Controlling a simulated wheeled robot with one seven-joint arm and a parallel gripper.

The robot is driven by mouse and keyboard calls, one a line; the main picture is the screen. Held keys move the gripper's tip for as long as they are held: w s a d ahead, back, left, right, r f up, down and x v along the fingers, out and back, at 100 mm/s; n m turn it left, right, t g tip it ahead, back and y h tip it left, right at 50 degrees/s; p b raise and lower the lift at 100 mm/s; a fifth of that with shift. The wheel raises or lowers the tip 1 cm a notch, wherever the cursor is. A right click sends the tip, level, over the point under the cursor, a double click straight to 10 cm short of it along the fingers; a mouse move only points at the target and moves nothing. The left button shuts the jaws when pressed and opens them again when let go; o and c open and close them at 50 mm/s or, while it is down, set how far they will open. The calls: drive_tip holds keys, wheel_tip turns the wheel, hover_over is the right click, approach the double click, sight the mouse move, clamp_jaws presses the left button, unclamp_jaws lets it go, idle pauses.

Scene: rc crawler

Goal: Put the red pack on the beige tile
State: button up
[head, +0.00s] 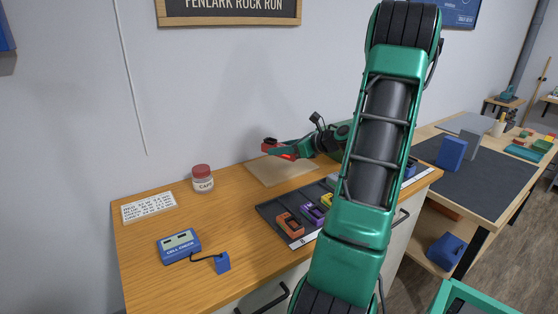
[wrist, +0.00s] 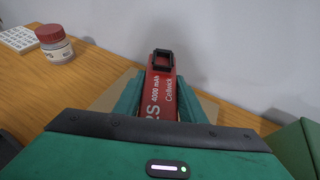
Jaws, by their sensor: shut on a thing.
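My gripper (head: 278,149) is shut on the red pack (head: 286,152), over or at the beige tile (head: 262,169) near the wall. In the wrist view the red pack (wrist: 160,88) lies lengthwise between the two green fingers (wrist: 158,100), its black-framed end pointing away from me. The beige tile (wrist: 208,108) shows on both sides of the fingers in the wrist view. I cannot tell whether the pack touches the tile or hangs a little above it.
A jar with a red lid (head: 203,179) stands left of the tile. A dark tray (head: 268,208) holds several coloured packs in front of it. A blue cell checker (head: 179,245) and a white card (head: 149,207) lie at the left. The wall is close behind the tile.

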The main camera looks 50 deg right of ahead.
sight(281, 165)
drive_tip(key=shift+d+f, duration=0.1)
drive_tip(key=shift+f, duration=1.9)
drive_tip(key=shift+f, duration=0.1)
drive_tip(key=o, duration=1.3)
drive_tip(key=shift+s, duration=0.1)
drive_tip(key=v, duration=1.2)
